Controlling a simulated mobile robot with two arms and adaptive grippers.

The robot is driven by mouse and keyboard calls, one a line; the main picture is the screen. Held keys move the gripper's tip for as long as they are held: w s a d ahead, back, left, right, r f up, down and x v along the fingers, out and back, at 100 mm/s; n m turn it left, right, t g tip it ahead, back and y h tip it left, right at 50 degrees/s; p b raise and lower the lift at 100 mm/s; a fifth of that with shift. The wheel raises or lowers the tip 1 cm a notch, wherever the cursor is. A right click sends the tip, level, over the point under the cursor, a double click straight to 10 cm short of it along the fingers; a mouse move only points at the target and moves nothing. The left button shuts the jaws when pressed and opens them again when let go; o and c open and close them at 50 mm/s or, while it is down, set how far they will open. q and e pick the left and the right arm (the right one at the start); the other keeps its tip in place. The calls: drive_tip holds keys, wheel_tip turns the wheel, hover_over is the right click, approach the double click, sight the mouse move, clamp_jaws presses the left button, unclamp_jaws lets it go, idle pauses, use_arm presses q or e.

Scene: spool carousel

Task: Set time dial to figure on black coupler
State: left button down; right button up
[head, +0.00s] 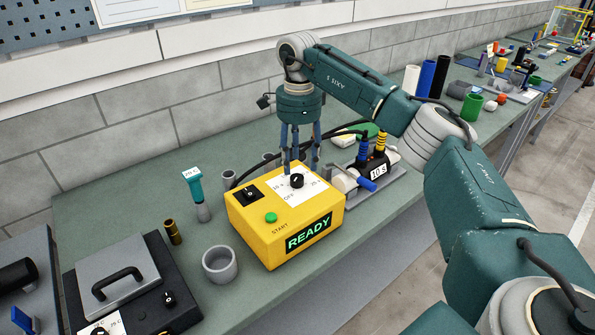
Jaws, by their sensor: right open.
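The yellow timer box (257,232) stands on the bench with a lit READY display (309,233) and a green START button (271,217). Its black time dial (297,181) sits on a white plate marked OFF, 10 s and another figure at the right; I cannot tell surely where it points. The black coupler (381,156) behind the box at the right carries a white label reading 10 s (379,172). My right gripper (300,168) points down, open, with its fingers around or just above the dial; contact is unclear. My left gripper is out of view.
A black switch (249,194) is on the box's left. A grey cup (220,264), a brass cylinder (173,232) and a teal-topped tool (196,192) stand at the left. A black device with a handled lid (120,284) is front left. Cables run behind the box.

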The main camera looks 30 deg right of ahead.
sight(298, 177)
drive_tip(key=f, duration=0.3)
drive_tip(key=shift+w+f+p, duration=0.2)
drive_tip(key=shift+p, duration=0.2)
wheel_tip(298, 177, down, 2)
drive_tip(key=shift+f+p, duration=0.2)
drive_tip(key=shift+p, duration=0.1)
drive_tip(key=shift+c, duration=1.2)
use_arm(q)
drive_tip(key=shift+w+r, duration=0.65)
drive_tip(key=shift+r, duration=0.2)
use_arm(e)
drive_tip(key=c, duration=0.9)
